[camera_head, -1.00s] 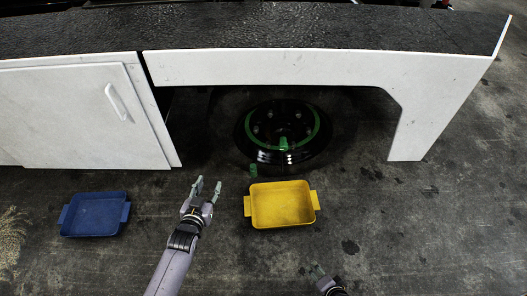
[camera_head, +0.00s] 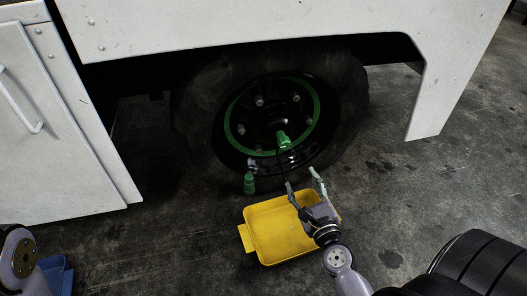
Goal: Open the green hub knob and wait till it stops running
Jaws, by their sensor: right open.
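A second small green piece (camera_head: 249,183) shows at the wheel's lower left edge. My right gripper (camera_head: 301,178) is open and empty, its fingers pointing up toward the wheel. It appears just below the knob in the picture, apart from it, and covers part of the yellow tray. My left gripper is out of view; only a link of my left arm shows at the lower left.
The yellow tray (camera_head: 270,246) lies on the floor in front of the wheel. A blue tray (camera_head: 58,277) is partly visible at the lower left. A white body panel (camera_head: 250,28) overhangs the wheel, and a white cabinet door (camera_head: 50,130) stands left.

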